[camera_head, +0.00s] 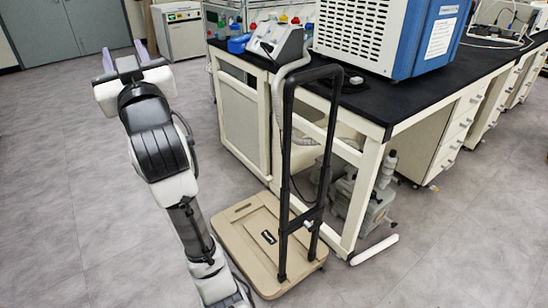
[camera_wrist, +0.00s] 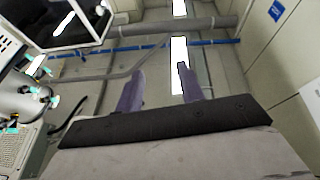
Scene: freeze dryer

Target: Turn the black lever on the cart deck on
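The beige platform cart (camera_head: 232,245) stands on the floor at the lower middle of the head view, with a tall black handle frame (camera_head: 287,150) rising from its right side. A small black piece with pale marks (camera_head: 268,237) lies on the deck; I cannot tell whether it is a lever or a label. A black crossbar with a lighter part (camera_head: 309,224) sits low between the handle posts. My gripper (camera_head: 124,50) is raised to the left, well away from the cart, its purple fingers pointing up. In the wrist view my gripper (camera_wrist: 160,70) is open and empty, facing the ceiling.
A lab bench (camera_head: 375,105) stands close behind and right of the cart, carrying a blue-white machine (camera_head: 385,35) and a smaller grey device (camera_head: 277,42). A grey pump (camera_head: 365,195) sits under it. The floor left of my arm is clear.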

